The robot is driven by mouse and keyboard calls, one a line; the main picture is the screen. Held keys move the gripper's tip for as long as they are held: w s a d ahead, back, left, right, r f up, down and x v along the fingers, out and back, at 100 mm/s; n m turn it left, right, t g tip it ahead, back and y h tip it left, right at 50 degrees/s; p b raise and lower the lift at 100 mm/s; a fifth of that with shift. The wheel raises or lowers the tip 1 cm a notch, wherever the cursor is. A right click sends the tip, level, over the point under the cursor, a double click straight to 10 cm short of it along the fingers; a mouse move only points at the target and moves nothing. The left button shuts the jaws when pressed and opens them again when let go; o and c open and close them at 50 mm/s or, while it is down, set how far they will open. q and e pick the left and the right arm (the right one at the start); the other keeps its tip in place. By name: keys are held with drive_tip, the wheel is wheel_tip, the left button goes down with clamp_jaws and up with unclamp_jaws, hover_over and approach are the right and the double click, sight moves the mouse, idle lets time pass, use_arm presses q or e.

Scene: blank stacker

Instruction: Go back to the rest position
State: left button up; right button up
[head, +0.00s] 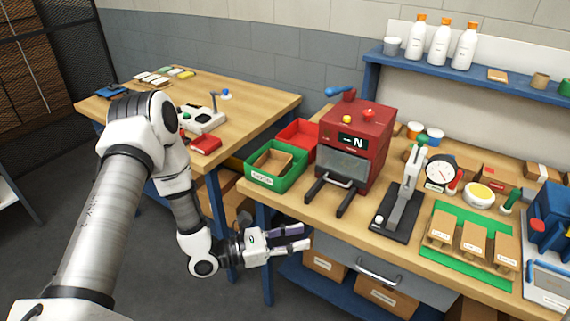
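My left arm comes in from the left and bends down at the elbow. My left gripper (304,237) is beside the front edge of the right workbench (262,196), near its left corner and in front of the drawer. Its two pale fingers point right with a gap between them, and nothing shows in the gap. My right gripper is not in view.
On the bench stand a green bin (277,179) holding a brown block, a red bin (297,134), a red machine (357,140), a black-based lever press (402,205) and a green mat (445,252) with brown packets. A drawer handle (378,273) juts out right of the gripper.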

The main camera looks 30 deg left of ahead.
use_arm(q)
drive_tip(key=s+d+f+m+g+y, duration=0.3)
drive_tip(key=s+f, duration=0.2)
drive_tip(key=f, duration=0.3)
drive_tip(key=s+d+f+m+g+y, duration=0.3)
drive_tip(key=s+f, duration=0.2)
drive_tip(key=f, duration=0.3)
drive_tip(key=s+a+f+m+g+y, duration=0.2)
drive_tip(key=s+a+m+g+y, duration=0.1)
drive_tip(key=s+m, duration=0.4)
drive_tip(key=s+a+f+m+g+y, duration=0.3)
drive_tip(key=s+a+m, duration=0.3)
drive_tip(key=m, duration=0.7)
drive_tip(key=shift+s+a+y, duration=0.25)
drive_tip(key=shift+s+y, duration=0.35)
drive_tip(key=shift+s, duration=0.05)
